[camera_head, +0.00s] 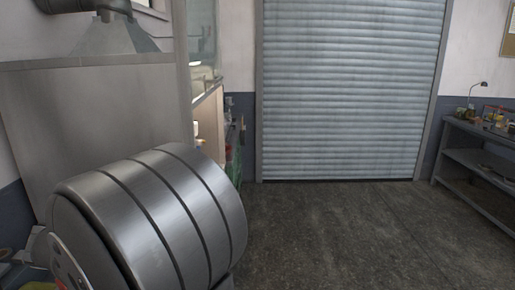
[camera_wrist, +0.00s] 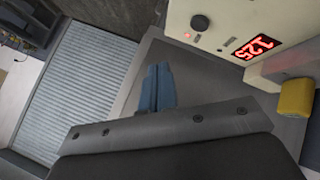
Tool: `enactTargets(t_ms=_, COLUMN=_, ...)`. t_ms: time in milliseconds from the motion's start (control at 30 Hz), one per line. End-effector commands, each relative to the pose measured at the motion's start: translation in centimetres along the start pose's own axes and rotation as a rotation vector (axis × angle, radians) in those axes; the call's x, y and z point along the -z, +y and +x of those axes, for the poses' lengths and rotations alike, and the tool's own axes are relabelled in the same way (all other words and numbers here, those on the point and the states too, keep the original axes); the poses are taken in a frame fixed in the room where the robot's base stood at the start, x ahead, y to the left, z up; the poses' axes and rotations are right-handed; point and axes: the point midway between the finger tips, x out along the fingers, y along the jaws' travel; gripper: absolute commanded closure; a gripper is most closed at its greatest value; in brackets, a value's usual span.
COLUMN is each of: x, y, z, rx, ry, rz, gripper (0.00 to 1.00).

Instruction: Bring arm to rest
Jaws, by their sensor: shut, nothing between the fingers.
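My gripper (camera_wrist: 157,88) shows in the wrist view as two blue fingers side by side, shut with nothing between them. The fingers reach out over a plain grey surface and touch no object that I can see. A dark grey bracket with several screws crosses the picture in front of them. My gripper does not show in the head view.
A banded metal drum (camera_head: 150,215) fills the head view's lower left. A roller shutter (camera_head: 350,90) stands behind open floor (camera_head: 340,235), with a shelved bench (camera_head: 480,155) at right. The wrist view shows a control box (camera_wrist: 225,35) with red digits and a yellow part (camera_wrist: 296,98).

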Motion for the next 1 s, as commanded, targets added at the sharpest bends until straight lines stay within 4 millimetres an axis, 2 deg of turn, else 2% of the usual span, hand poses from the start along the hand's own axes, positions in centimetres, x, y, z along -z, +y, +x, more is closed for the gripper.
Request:
enactTargets(t_ms=467, x=-2.3, y=6.6, z=2.1, rx=-0.022, ry=-0.083, rz=0.038, gripper=1.0)
enactTargets(t_ms=700, x=-4.3, y=4.3, z=1.3, rx=-0.021, ry=-0.074, rz=-0.044, gripper=1.0)
enactTargets(t_ms=1000, x=-5.7, y=3.0, z=0.8, rx=-0.024, ry=-0.066, rz=-0.096, gripper=1.0)
